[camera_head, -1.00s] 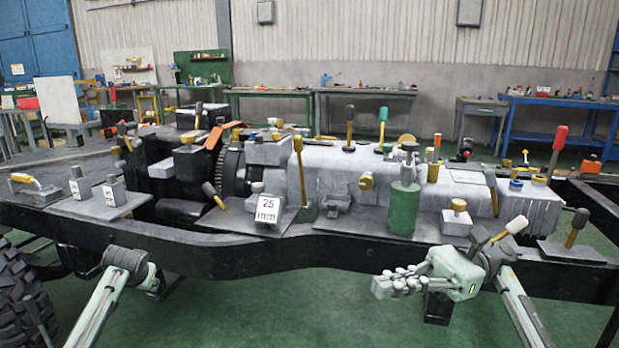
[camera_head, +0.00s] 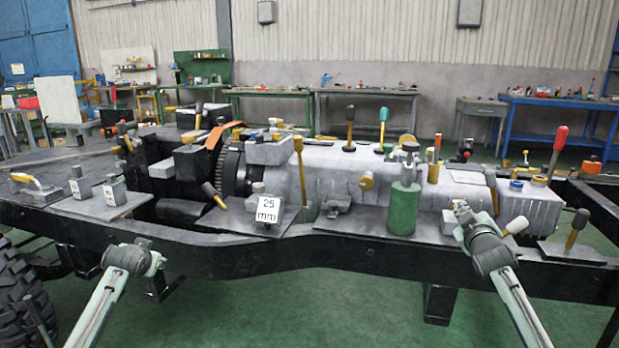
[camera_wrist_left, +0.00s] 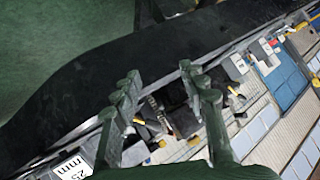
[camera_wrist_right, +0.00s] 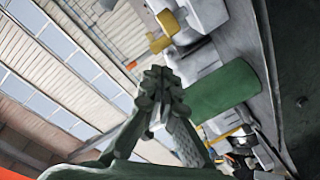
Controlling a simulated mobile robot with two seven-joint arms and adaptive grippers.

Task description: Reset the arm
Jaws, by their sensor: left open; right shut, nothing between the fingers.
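My right arm reaches up from the lower right in the head view to the chassis frame's front rail. Its gripper (camera_head: 462,211) is mostly hidden behind the wrist, near the small block by the green cylinder (camera_head: 404,208). In the right wrist view the fingers (camera_wrist_right: 160,85) meet with nothing between them; the green cylinder (camera_wrist_right: 222,92) lies behind them. My left arm comes in from the lower left, its wrist in front of the rail and its gripper largely hidden. In the left wrist view the left fingers (camera_wrist_left: 160,92) are apart and empty, above chassis parts.
A 25 mm sign (camera_head: 268,210), a grey engine and gearbox body (camera_head: 335,170) and several upright tools crowd the top. A tyre (camera_head: 22,290) stands at left. The green floor (camera_head: 330,310) between the arms is clear.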

